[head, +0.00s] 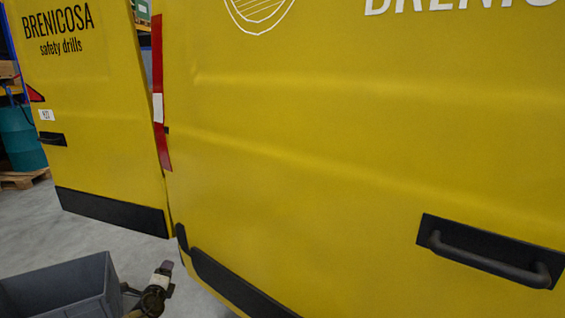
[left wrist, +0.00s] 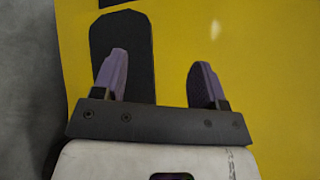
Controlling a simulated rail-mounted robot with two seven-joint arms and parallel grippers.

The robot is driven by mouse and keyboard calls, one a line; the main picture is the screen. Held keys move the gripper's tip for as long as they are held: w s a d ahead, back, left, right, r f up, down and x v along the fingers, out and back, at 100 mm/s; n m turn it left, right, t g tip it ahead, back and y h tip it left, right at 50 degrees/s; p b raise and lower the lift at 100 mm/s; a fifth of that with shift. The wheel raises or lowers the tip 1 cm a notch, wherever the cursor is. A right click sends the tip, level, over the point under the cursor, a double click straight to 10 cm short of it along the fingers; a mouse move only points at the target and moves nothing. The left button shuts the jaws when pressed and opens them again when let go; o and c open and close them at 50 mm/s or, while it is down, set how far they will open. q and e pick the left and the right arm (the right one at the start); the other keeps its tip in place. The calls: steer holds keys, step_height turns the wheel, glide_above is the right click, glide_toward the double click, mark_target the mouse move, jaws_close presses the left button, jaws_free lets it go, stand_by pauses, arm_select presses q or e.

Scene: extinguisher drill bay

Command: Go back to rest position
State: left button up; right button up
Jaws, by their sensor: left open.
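My left gripper (head: 166,267) is low in the head view, between the grey bin and the yellow van's lower edge. In the left wrist view, my left gripper (left wrist: 160,76) has its two purple fingers wide apart with nothing between them. A yellow panel with a black strip (left wrist: 122,50) lies beyond the fingers. I cannot tell whether the fingers touch it. My right gripper is in neither view.
A large yellow van panel (head: 330,150) with a black handle (head: 488,258) fills the right. Another yellow panel (head: 95,120) stands at the left. A grey bin (head: 60,287) is at bottom left. Grey floor (head: 40,232) shows between the left panel and bin.

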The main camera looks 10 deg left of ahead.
arm_select(q)
steer(key=w+d+r+n+t+y, duration=0.1)
steer(key=w+d+r+n+y, duration=0.2)
steer(key=d+r, duration=0.65)
steer(key=s+d+r+n+g+h+p, duration=0.2)
steer(key=s+d+n, duration=0.3)
steer(key=s+d, duration=0.4)
steer(key=s+d+r+n+g+h+p, duration=0.1)
steer(key=s+d+r+n+g+p, duration=0.2)
steer(key=s+d, duration=0.7)
steer(key=s+d+r+n+h+p, duration=0.1)
steer(key=s+d+n+h+p, duration=0.3)
steer(key=s, duration=1.1)
steer(key=s+a+f+n+g+h+p, duration=0.1)
steer(key=s+f+g+p, duration=0.4)
steer(key=s, duration=0.7)
steer(key=s+a+f+n+g, duration=0.1)
steer(key=s+f+g, duration=0.2)
steer(key=s+f, duration=0.65)
step_height(320, 180, up, 40)
steer(key=s+p, duration=0.2)
steer(key=p, duration=3.5)
steer(key=shift+d+r+p, duration=0.25)
steer(key=shift+d+p, duration=0.05)
steer(key=shift+p, duration=0.05)
